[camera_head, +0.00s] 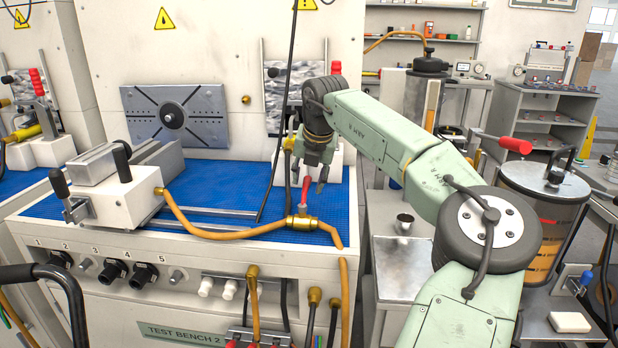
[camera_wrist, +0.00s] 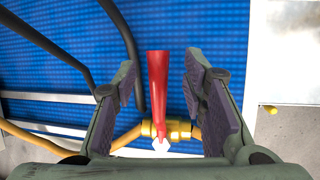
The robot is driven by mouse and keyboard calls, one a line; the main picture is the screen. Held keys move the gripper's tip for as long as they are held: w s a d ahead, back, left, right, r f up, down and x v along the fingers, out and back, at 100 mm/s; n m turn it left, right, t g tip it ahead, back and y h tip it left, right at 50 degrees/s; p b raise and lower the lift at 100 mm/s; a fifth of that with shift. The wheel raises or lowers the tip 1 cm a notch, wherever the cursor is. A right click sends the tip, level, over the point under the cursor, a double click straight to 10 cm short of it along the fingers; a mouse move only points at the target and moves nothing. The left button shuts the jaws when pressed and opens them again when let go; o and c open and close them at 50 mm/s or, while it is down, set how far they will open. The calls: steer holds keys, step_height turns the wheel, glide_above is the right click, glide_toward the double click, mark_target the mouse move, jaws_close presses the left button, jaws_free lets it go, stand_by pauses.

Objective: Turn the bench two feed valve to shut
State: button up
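The feed valve on test bench two has a brass body (camera_head: 301,222) joined to an orange hose, and a red lever handle (camera_head: 305,190). The handle stands above the body in the head view. In the wrist view the red handle (camera_wrist: 158,82) reaches up the picture from a pale hub over the brass body (camera_wrist: 180,130). My gripper (camera_head: 311,178) is above the valve, pointing down. In the wrist view my gripper (camera_wrist: 160,90) is open, with one finger on each side of the handle. Gaps show between the handle and both fingers.
Orange hose (camera_head: 215,233) runs left from the valve to a white clamp block (camera_head: 125,200) on the blue mat (camera_head: 215,180). A dark cable (camera_head: 275,150) hangs just left of my gripper. The bench panel (camera_head: 345,90) stands close behind it.

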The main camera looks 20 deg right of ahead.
steer(key=shift+r, duration=0.1)
steer(key=v, duration=1.2)
